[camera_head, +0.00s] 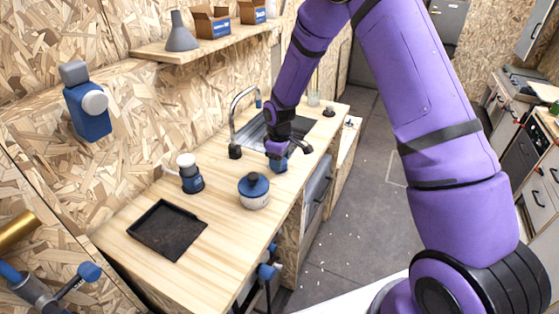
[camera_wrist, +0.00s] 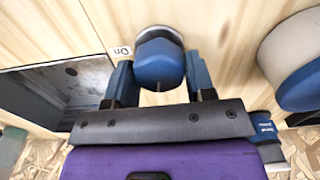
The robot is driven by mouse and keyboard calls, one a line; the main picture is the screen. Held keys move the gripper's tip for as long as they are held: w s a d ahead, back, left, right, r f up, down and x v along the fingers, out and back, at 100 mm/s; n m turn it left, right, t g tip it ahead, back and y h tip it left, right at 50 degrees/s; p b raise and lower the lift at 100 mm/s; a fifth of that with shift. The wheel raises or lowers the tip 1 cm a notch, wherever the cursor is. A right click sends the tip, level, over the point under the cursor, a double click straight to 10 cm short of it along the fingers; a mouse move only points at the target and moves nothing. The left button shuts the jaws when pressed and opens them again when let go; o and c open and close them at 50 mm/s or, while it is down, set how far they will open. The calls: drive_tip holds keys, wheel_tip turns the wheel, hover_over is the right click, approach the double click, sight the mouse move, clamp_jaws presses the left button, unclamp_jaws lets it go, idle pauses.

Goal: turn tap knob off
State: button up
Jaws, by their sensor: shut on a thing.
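The tap knob (camera_wrist: 158,62) is a blue faceted knob on a silver round base, set in the pale wooden worktop. In the wrist view it sits between the two blue fingers of my gripper (camera_wrist: 158,74), which is shut on it. A small label reading "On" (camera_wrist: 121,51), upside down in the picture, lies just left of the knob. In the head view my gripper (camera_head: 278,162) reaches down to the worktop beside the sink; the knob cannot be told apart from the blue fingers there. A chrome tap (camera_head: 236,120) arches behind the sink.
The sink (camera_head: 250,130) is partly hidden by my arm. In the wrist view the jar (camera_wrist: 295,45) is close right of my gripper.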

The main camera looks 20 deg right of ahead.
drive_tip(key=shift+n, duration=1)
drive_tip(key=o, duration=0.9)
wheel_tip(320, 180, up, 11)
drive_tip(key=shift+f, duration=0.1)
